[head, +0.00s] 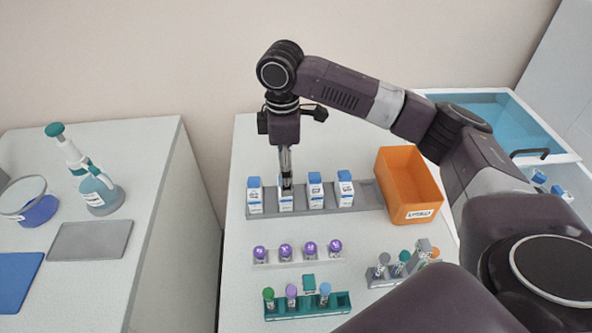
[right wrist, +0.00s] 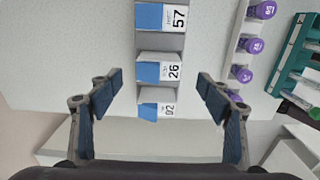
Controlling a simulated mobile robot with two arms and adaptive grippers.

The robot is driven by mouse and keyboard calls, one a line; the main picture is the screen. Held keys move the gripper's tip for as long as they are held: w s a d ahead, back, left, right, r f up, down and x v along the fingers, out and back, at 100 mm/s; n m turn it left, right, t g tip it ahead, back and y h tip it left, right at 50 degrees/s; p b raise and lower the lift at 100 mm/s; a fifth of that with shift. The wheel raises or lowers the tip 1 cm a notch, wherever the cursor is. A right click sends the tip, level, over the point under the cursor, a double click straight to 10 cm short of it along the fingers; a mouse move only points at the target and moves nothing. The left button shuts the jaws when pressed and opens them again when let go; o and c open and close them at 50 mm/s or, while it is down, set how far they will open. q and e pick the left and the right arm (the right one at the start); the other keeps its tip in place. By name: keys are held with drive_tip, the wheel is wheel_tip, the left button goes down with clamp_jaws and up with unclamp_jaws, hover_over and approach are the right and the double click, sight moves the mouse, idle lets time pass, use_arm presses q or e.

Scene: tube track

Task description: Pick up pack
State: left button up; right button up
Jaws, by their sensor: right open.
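Several white-and-blue packs stand in a row in a grey rack (head: 366,196). They are the leftmost pack (head: 255,197), the second pack (head: 286,204), the third pack (head: 316,192) and the rightmost pack (head: 345,190). My right gripper (head: 286,180) points down over the second pack and partly hides its top. In the right wrist view its fingers (right wrist: 160,86) are spread apart, with the pack marked 26 (right wrist: 160,71) and the pack marked 02 (right wrist: 155,111) in the gap's line. The pack marked 57 (right wrist: 160,17) lies beyond. I cannot tell whether the fingers touch a pack. My left gripper is not in view.
An orange bin (head: 408,190) stands right of the rack. Purple-capped tubes (head: 285,251) stand in front, with a green tube rack (head: 308,308) nearer and a small grey rack (head: 383,278) at right.

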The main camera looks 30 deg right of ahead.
sight(286, 203)
wheel_tip(286, 203, down, 2)
drive_tip(key=shift+s+a+f+p, duration=0.1)
drive_tip(key=shift+a+f+p, duration=0.1)
drive_tip(key=shift+p, duration=0.2)
wheel_tip(286, 203, down, 4)
drive_tip(key=shift+d+r+p, duration=0.15)
drive_tip(key=shift+p, duration=0.55)
drive_tip(key=shift+w+f, duration=0.2)
drive_tip(key=shift+f, duration=0.45)
drive_tip(key=c, duration=0.9)
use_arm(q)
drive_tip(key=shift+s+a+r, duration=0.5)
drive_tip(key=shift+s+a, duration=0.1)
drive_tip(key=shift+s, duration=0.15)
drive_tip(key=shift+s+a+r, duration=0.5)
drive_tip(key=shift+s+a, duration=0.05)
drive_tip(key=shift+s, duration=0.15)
use_arm(e)
drive_tip(key=c, duration=0.5)
